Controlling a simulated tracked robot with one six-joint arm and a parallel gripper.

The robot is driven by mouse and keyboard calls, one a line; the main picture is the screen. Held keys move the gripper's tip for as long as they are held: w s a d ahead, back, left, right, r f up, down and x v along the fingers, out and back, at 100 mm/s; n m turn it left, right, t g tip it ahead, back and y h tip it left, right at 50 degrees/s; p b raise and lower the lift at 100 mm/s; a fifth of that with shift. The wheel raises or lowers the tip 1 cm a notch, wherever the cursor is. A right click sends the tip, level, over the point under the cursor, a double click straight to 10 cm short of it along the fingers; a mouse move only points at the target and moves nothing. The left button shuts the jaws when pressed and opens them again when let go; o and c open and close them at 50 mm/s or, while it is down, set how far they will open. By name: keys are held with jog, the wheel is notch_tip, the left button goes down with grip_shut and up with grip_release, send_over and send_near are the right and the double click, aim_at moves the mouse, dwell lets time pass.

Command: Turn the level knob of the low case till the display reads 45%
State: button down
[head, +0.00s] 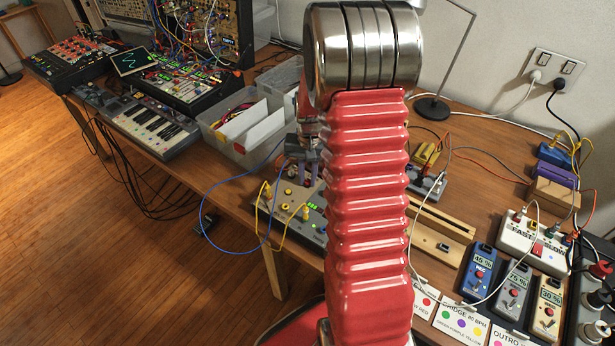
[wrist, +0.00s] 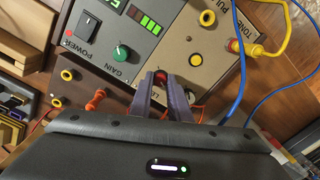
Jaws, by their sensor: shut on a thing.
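The low case is a grey-and-beige panel in the wrist view (wrist: 138,62), with a green GAIN knob (wrist: 122,53), a power switch (wrist: 87,26) and a green-lit display (wrist: 117,8) cut off by the top edge, so its number cannot be read. My gripper (wrist: 166,84) is shut on a small red knob (wrist: 160,77); its label is mostly hidden by the fingers, only "L" or so showing. In the head view my gripper (head: 307,170) reaches down at the case (head: 316,226), and my arm covers its right part.
A blue cable (wrist: 240,60) and a yellow plug (wrist: 238,48) stand close by on the right. A clear bin (head: 225,140) is beyond the case.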

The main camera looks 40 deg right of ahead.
aim_at(309, 180)
jog(key=c, duration=1.7)
grip_release()
jog(key=shift+o, duration=0.2)
notch_tip(309, 180, up, 14)
jog(key=shift+s+d+f, duration=0.15)
